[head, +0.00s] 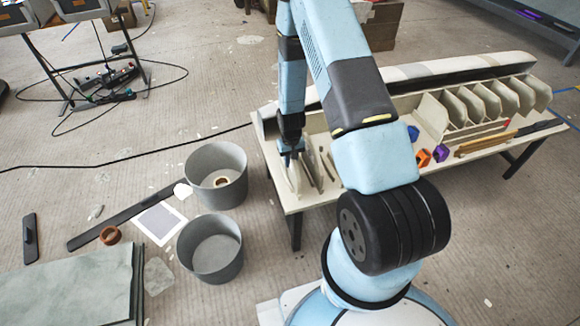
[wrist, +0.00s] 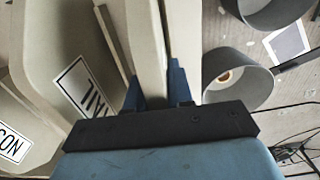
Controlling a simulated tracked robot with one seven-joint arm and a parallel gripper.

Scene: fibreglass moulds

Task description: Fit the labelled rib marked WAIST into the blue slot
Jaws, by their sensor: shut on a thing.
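My gripper (head: 291,158) is low over the left end of the bench in the head view. In the wrist view my gripper (wrist: 155,95) has its blue fingers closed on a cream rib (wrist: 147,45), seen nearly edge-on. The held rib's label is not visible, so I cannot tell whether it is WAIST. Another rib (wrist: 60,50) beside it carries a partly hidden label, and a third label (wrist: 12,145) at lower left is cut off. A small blue block (head: 413,132), perhaps at the blue slot, is mid-bench; no slot opening is clear.
An orange block (head: 423,158) and a purple block (head: 441,153) sit near the blue one. Several cream ribs (head: 490,102) stand in a row at the bench's right. A long pale mould (head: 450,67) runs along the back. Two grey buckets (head: 217,160) stand on the floor left.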

